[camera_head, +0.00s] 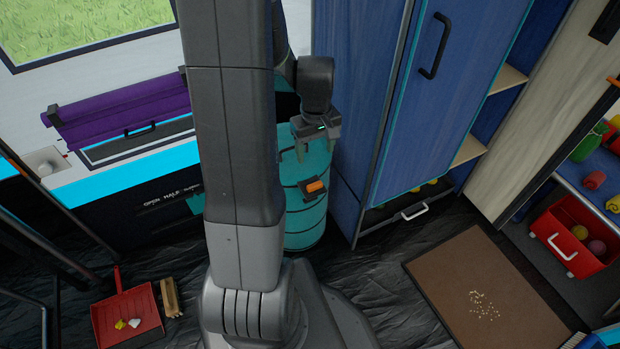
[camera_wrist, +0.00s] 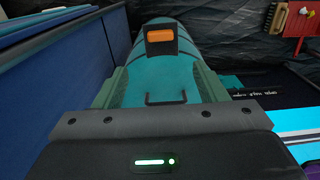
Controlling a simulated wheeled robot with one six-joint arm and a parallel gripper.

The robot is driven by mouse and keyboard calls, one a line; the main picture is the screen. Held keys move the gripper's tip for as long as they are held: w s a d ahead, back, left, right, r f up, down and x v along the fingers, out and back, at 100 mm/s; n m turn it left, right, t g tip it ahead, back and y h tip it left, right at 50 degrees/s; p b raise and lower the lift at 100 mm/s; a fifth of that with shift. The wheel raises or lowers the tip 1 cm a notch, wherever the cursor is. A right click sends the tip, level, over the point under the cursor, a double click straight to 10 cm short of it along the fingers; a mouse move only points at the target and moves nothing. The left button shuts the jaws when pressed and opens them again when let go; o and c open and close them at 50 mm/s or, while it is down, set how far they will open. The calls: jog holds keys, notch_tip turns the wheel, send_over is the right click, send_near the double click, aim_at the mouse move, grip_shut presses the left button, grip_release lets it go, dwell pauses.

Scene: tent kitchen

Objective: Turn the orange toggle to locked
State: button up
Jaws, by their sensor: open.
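The orange toggle (camera_head: 315,187) sits on a small dark plate on the side of a teal cylinder (camera_head: 304,225). In the wrist view the toggle (camera_wrist: 160,34) lies crosswise on its dark plate, above centre; I cannot read any lock marking. My gripper (camera_head: 317,152) is open and empty above the toggle in the head view, with its fingers pointing down. In the wrist view my gripper's green fingers (camera_wrist: 160,80) are spread wide, with the toggle beyond them and apart from them. The cylinder's left side is partly hidden by my arm.
A blue cabinet (camera_head: 440,100) stands close to the cylinder's right. At left are a purple roll (camera_head: 125,108) and a dark panel marked OPEN and HALF (camera_head: 140,215). A red dustpan (camera_head: 127,315) and a brown mat (camera_head: 490,295) lie on the floor.

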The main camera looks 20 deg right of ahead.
aim_at(315, 184)
notch_tip(315, 184, down, 13)
jog(key=b, duration=0.3)
jog(key=shift+s+f+b, duration=0.1)
jog(key=shift+f+b, duration=0.05)
jog(key=shift+b, duration=0.25)
jog(key=c, duration=1)
